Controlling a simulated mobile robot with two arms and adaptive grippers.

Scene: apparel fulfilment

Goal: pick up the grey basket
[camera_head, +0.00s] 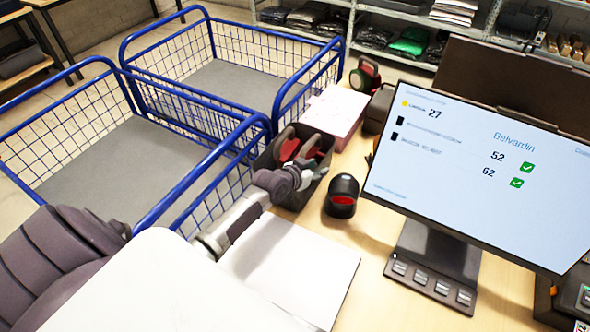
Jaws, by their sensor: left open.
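The grey basket (300,199) is a small dark grey open bin on the wooden table, beside the blue wire carts. Red and dark objects (288,149) show at its far side. My left gripper (302,166) is open at the basket, over its near part. The arm and gripper hide part of the basket's near left side and its inside. I cannot tell whether the fingers touch the rim. My right gripper is not in view.
A black and red scanner-like device (342,196) stands close right of the basket. A monitor (480,165) stands further right. White paper (290,268) lies in front, and a pinkish-white box or stack (338,110) is behind. Blue wire carts (240,85) border the table's left.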

